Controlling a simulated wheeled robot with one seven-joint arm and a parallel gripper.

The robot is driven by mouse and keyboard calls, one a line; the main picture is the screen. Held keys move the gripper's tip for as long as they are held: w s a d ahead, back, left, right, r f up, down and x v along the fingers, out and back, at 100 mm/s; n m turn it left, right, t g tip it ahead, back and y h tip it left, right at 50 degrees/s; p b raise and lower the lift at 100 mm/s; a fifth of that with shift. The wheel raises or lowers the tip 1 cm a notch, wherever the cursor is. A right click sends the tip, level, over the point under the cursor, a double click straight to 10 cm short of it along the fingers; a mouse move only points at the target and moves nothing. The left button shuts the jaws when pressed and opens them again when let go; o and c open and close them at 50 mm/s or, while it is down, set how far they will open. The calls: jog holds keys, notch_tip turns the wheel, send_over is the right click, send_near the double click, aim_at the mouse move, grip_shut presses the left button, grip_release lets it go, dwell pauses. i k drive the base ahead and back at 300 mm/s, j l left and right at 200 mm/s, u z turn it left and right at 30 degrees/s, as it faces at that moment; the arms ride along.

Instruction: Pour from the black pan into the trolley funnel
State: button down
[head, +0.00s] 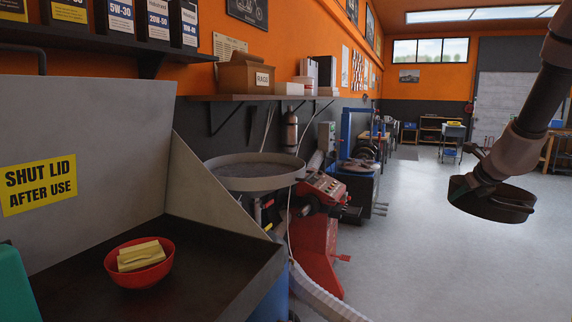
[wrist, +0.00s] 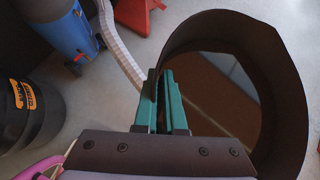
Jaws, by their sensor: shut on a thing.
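The black pan (head: 492,207) is in the air at the right of the head view, over bare floor. My gripper (head: 477,176) is shut on its edge from above. In the wrist view the green fingers of my gripper (wrist: 162,88) are at the left side of the pan (wrist: 292,115), which holds dark, shiny liquid. The pan looks close to level in the head view. The trolley funnel (head: 255,181) is a wide, shallow grey dish at the centre left, well apart from the pan. Its inside shows only at a low angle.
A dark bench tray (head: 215,262) with a red bowl (head: 140,272) stands at the near left. A pale ribbed hose (head: 322,298) runs on the floor. A red machine (head: 318,222) stands behind the funnel. A black drum (wrist: 45,115) shows in the wrist view. The floor at right is clear.

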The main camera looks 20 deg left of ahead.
aim_at(254, 176)
jog(key=i, duration=2.2)
jog(key=i+u, duration=0.3)
jog(key=i+l+u, duration=0.15)
jog(key=i+u, duration=0.15)
jog(key=u, duration=1.45)
jog(key=k+j, duration=0.2)
jog(key=j, duration=0.2)
jog(key=k+j, duration=0.2)
jog(key=j, duration=0.2)
jog(key=k+j, duration=0.15)
jog(key=j, duration=0.25)
